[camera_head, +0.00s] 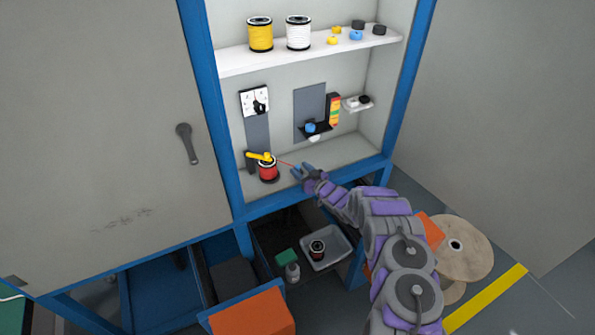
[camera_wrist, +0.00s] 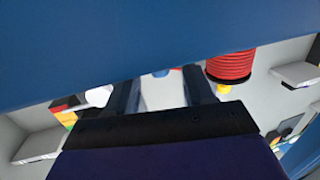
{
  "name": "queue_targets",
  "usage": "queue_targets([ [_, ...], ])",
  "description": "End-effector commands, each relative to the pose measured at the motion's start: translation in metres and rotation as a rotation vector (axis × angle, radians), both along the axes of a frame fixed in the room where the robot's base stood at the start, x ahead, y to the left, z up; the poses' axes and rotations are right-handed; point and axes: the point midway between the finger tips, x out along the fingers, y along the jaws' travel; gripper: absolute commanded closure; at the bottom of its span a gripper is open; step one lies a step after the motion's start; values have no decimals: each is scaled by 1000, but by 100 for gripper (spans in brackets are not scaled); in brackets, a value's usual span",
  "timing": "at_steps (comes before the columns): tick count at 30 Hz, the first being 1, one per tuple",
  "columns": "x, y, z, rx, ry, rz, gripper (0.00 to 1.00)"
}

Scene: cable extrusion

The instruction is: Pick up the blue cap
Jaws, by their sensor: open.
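My gripper (camera_head: 302,172) is open at the front edge of the cabinet's lower shelf, to the right of the red wire spool (camera_head: 268,170). A small blue piece, seemingly the blue cap (camera_head: 297,169), shows at its fingertips near the end of a thin red wire. In the wrist view, a light blue piece (camera_wrist: 161,73) shows between the two open fingers, mostly hidden by the blue frame beam; I cannot tell if they touch it. Other blue caps show on the upper shelf (camera_head: 356,34) and on the black bracket (camera_head: 311,127).
The blue front beam (camera_wrist: 120,45) crosses close to my fingers. The upper shelf (camera_head: 240,63) carries yellow and white spools and yellow and black caps. A yellow-handled device (camera_head: 259,157) stands beside the red spool. A grey tray (camera_head: 336,242) sits below.

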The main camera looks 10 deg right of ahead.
Motion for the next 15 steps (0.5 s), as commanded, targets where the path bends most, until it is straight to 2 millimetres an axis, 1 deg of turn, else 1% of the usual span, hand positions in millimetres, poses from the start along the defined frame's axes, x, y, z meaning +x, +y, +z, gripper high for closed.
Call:
queue_targets([
  [3,4,1,0,-1,1,-1,47],
  [8,3,1,0,-1,1,-1,47],
  [15,3,1,0,0,2,-1,70],
])
